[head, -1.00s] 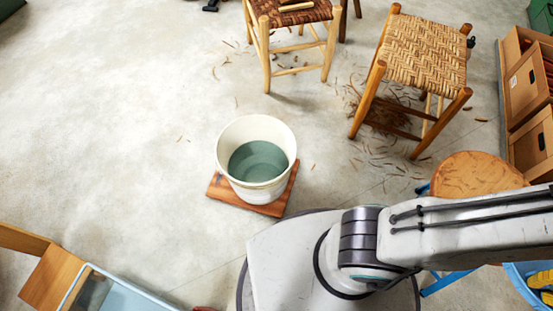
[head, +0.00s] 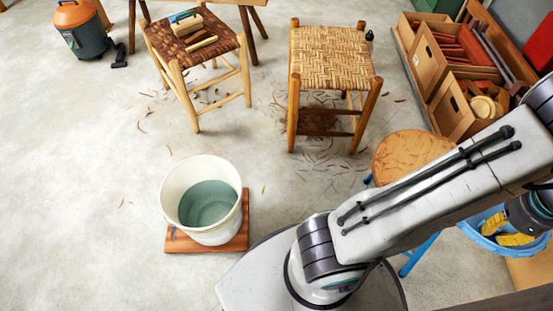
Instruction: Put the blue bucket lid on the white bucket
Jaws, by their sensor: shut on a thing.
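The white bucket (head: 215,236) stands upright on a reddish-brown wooden board (head: 190,245) on the floor, left of my base. Its top is open and its inside shows grey-green.
A round wooden-topped stool (head: 408,155) stands close behind my arm. Two woven-seat stools (head: 330,65) (head: 205,45) stand farther back among bark scraps. Crates (head: 445,105) line the right.

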